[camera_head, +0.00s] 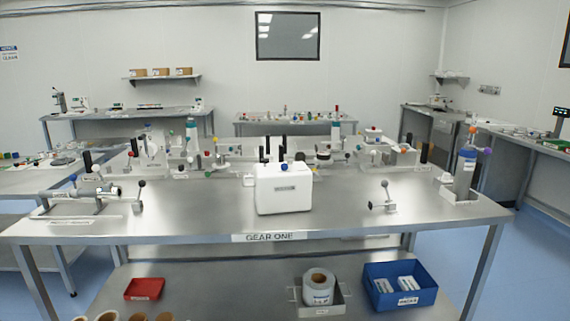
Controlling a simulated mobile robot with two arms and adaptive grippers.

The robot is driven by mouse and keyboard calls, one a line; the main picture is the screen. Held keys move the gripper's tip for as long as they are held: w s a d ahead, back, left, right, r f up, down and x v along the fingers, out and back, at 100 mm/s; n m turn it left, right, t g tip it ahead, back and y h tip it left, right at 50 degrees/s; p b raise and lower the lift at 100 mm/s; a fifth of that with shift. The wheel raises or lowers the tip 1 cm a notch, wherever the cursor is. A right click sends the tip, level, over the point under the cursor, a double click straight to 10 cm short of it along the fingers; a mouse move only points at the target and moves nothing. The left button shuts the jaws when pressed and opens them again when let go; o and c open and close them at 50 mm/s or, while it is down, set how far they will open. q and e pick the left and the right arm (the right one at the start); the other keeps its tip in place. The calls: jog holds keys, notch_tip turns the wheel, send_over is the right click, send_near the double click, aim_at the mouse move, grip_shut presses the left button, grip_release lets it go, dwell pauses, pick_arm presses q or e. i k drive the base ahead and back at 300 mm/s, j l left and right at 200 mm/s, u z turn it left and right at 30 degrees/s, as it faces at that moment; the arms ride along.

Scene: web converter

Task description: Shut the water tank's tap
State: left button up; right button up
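A white box-shaped tank (270,198) stands upright near the middle of the steel table. It has a grey label on its front, too small to read, and a small blue knob or cap shows at its top. It may be the water tank, but I cannot tell for sure. I cannot clearly make out a tap on it or how a tap is set. A small lever with a dark ball (385,184) stands on the table to its right. Neither of my grippers is in view.
The steel table (340,219) is labelled GEAR ONE. Several fixtures crowd behind the tank. A blue bin (412,299) and a red tray (145,288) are on the lower shelf.

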aim_at(284, 166)
jog(key=i+l+u, duration=0.15)
jog(key=u, duration=0.7)
jog(key=i+l+u, duration=0.15)
jog(key=l, duration=0.2)
jog(key=i+l+u, duration=0.15)
jog(key=l, duration=0.2)
jog(key=i+l+u, duration=0.15)
jog(key=l, duration=0.25)
jog(key=i+l+u, duration=0.15)
jog(key=l, duration=0.25)
jog(key=l+u, duration=0.15)
jog(key=l, duration=0.25)
jog(key=i+l, duration=0.1)
jog(key=l, duration=0.35)
jog(key=i+l, duration=0.1)
jog(key=l, duration=0.4)
